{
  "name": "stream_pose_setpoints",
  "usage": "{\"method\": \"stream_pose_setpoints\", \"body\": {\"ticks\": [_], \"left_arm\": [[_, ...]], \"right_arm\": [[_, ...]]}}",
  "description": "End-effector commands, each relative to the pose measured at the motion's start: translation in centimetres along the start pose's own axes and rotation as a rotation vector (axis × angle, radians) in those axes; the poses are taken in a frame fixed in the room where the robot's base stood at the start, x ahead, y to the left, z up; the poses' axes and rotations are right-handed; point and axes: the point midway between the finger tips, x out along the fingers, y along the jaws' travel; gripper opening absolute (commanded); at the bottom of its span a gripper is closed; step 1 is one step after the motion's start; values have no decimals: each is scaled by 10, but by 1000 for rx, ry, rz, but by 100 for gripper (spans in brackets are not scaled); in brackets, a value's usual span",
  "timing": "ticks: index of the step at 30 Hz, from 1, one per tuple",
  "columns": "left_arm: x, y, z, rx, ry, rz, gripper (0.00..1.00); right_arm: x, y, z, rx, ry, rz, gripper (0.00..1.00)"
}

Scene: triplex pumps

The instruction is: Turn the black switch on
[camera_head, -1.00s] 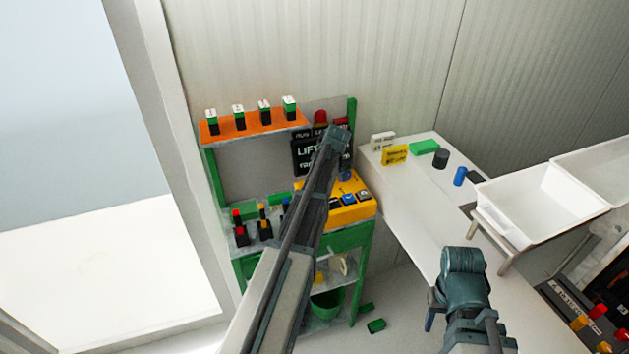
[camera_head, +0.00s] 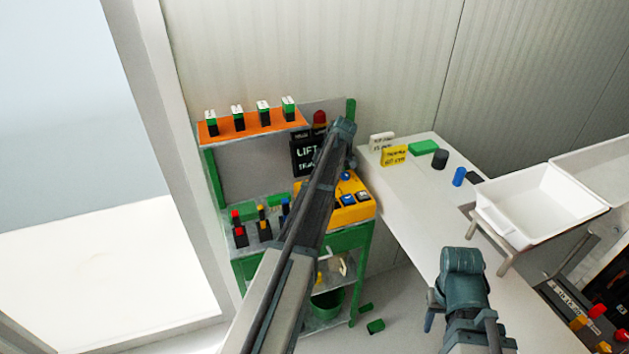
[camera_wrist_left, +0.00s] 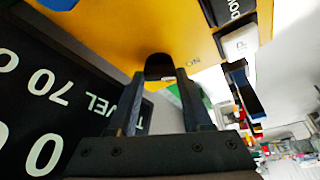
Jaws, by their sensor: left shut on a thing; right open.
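The yellow control box (camera_head: 336,216) with blue and white buttons sits on the green cart; its yellow face fills the top of the left wrist view (camera_wrist_left: 110,30). A small black switch (camera_wrist_left: 160,66) is on that face. My left gripper (camera_wrist_left: 159,82) has its fingers on either side of the black switch and is shut on it. In the head view my left arm reaches up over the cart, and its fingers and the switch are hidden there. My right gripper (camera_head: 431,310) is open and empty, low in front of the white table; only part of it shows.
A black sign with white lettering (camera_head: 303,157) stands close beside the box. Red and yellow valves stand on the cart, left of my left arm. An orange shelf (camera_head: 254,134) is above. The white table (camera_head: 408,215) holds small blocks, and a white tray (camera_head: 535,210) is farther right.

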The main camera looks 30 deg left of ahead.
Motion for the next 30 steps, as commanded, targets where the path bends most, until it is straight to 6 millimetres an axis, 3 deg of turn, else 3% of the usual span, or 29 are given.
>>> {"method": "stream_pose_setpoints", "body": {"ticks": [14, 15, 19, 20, 30], "left_arm": [[0, 0, 0, -15, -2, -6, 0], [0, 0, 0, -15, -2, -6, 52], [0, 0, 0, -14, -2, -5, 75], [0, 0, 0, -14, -1, -5, 80], [-1, 0, 0, -13, -1, -5, 80]], "right_arm": [[0, 0, 0, 0, 0, 0, 47], [0, 0, 0, 0, 0, 0, 47], [0, 0, 0, 0, 0, 0, 47], [0, 0, 0, 0, 0, 0, 47], [-1, 0, 0, 0, 0, 0, 47]]}}
